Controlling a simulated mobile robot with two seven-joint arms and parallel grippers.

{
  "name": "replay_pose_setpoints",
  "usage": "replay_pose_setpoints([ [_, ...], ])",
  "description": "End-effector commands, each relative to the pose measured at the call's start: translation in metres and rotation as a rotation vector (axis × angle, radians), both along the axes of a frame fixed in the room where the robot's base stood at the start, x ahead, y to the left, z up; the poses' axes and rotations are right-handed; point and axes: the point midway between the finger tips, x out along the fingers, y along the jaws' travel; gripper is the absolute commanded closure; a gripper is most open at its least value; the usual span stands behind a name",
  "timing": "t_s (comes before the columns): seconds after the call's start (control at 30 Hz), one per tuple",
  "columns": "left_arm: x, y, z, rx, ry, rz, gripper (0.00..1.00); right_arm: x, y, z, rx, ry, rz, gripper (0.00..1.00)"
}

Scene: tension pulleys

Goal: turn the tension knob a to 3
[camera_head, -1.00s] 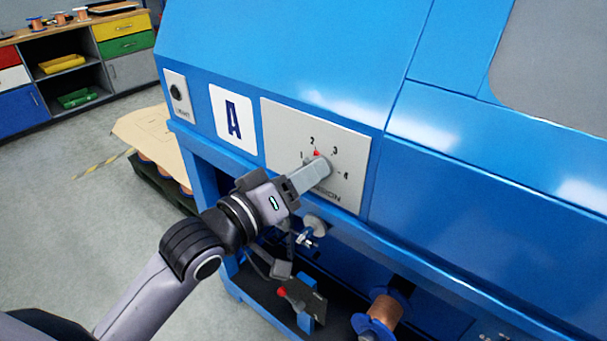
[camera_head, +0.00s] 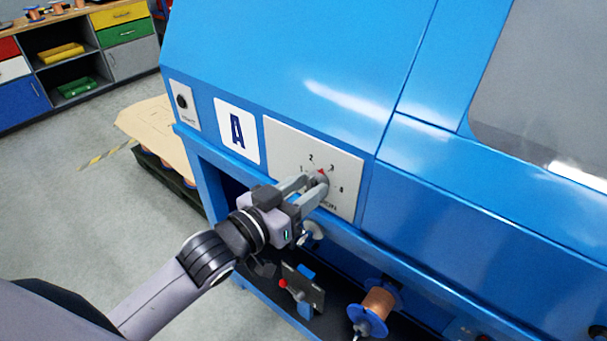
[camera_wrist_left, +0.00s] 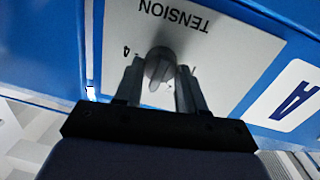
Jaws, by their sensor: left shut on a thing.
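The tension knob (camera_head: 319,182) is a grey knob with a red mark on a light grey plate (camera_head: 352,165) numbered 1 to 4, beside the letter A label (camera_head: 237,131). Its red mark points up between 2 and 3, on the side toward 3. My left gripper (camera_head: 312,188) is shut on the knob, with one finger on each side. The left wrist view shows the knob (camera_wrist_left: 159,64) between the two fingers, under the upside-down word TENSION; most of the scale is hidden there. My right gripper is not in view.
The blue machine (camera_head: 290,65) fills the middle and right. A small plate with a black knob (camera_head: 182,101) is left of the A label. Below are a copper spool (camera_head: 378,304) and a red-knobbed lever (camera_head: 284,283). Open floor lies to the left.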

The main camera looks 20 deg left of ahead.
Motion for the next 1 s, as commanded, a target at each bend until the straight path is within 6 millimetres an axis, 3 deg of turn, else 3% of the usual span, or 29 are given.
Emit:
replay_pose_setpoints([
  [0.1,0.0,0.0,0.004,0.099,-0.034,-0.001,0.91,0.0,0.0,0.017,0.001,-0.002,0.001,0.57],
  [0.4,-0.001,-0.002,0.003,0.289,-0.104,-0.001,0.91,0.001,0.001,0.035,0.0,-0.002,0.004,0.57],
  [1.0,-0.001,-0.002,0.001,0.4,-0.147,0.0,0.91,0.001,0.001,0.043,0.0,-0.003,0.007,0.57],
])
